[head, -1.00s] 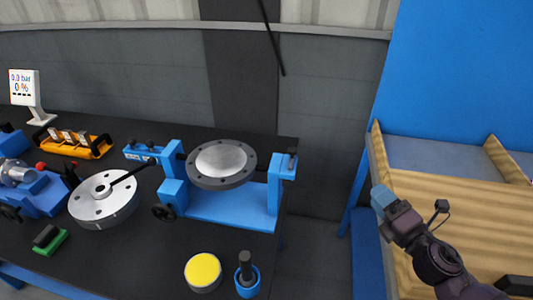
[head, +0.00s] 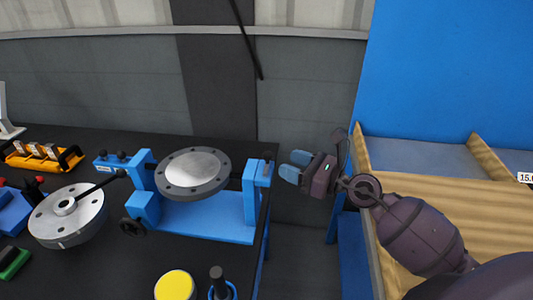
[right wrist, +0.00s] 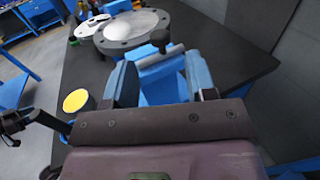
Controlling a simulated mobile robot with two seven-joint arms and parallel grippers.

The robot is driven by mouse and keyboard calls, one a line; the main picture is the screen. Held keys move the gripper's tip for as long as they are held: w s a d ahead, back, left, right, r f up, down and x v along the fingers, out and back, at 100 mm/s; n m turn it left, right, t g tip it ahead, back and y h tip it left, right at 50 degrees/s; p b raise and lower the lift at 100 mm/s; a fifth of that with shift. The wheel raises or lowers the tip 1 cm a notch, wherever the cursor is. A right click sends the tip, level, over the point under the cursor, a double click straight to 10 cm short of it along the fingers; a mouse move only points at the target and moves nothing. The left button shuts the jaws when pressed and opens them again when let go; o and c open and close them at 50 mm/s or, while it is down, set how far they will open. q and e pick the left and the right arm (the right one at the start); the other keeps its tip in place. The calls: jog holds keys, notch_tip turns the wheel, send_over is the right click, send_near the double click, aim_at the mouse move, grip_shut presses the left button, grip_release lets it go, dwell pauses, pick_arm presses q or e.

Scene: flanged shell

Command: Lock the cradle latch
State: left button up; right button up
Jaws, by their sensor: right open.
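The blue cradle (head: 205,217) stands on the black bench and carries a grey flanged disc (head: 193,174) between its two uprights. The latch (head: 266,168), a small dark-knobbed part, sits on top of the cradle's right upright; its knob also shows in the right wrist view (right wrist: 160,38). My right gripper (head: 293,166) is open and empty, just right of the latch, with its blue fingers pointing at it. In the right wrist view the fingers (right wrist: 160,82) frame the cradle's upright, with the knob beyond them. Whether they touch it I cannot tell. My left gripper is out of view.
A round grey flange with a rod (head: 68,217) lies left of the cradle. A yellow-topped disc (head: 175,286) and a blue holder with a dark handle (head: 221,284) are at the front. A wooden crate (head: 440,200) stands to the right of the bench.

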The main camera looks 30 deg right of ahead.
aim_at(267, 153)
jog(key=p+x, duration=0.1)
jog(key=x, duration=0.6)
jog(key=shift+a, duration=0.1)
grip_shut()
